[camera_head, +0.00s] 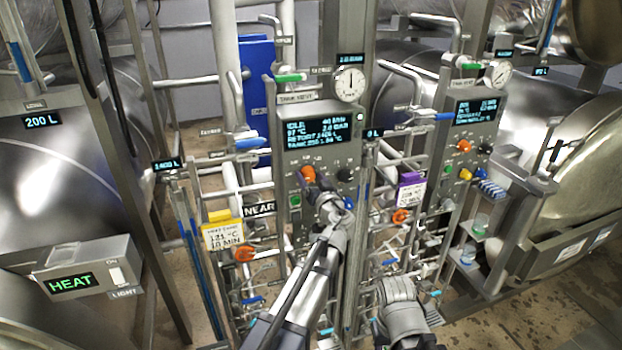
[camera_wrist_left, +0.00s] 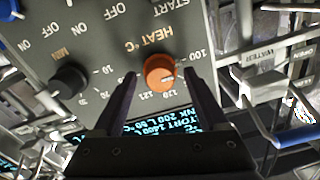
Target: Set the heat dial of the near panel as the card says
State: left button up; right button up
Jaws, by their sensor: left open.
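The near panel (camera_head: 318,130) stands mid-picture in the head view, with a lit screen and a NEAR sign (camera_head: 259,209) beside it. Its orange heat dial (camera_head: 308,173) shows large in the wrist view (camera_wrist_left: 159,70), under the upside-down label HEAT °C. The dial's pale mark points down-right in that view, near the right finger; the number there is partly hidden. My left gripper (camera_wrist_left: 163,78) is open, its fingers on either side of the dial, with gaps visible. A white card (camera_head: 223,236) with a yellow top seems to read 121 °C, 10 MIN. My right gripper's fingers do not show.
A black MIN dial (camera_wrist_left: 69,82) sits beside the heat dial. A blue-handled water valve (camera_wrist_left: 290,133) and pipes lie right of the panel in the wrist view. A second panel (camera_head: 470,130) with a purple-topped card (camera_head: 411,191) stands right.

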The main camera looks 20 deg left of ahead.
pick_arm(q)
jog(key=shift+w+a, duration=0.1)
jog(key=shift+c, duration=0.2)
grip_shut()
dwell(0.5)
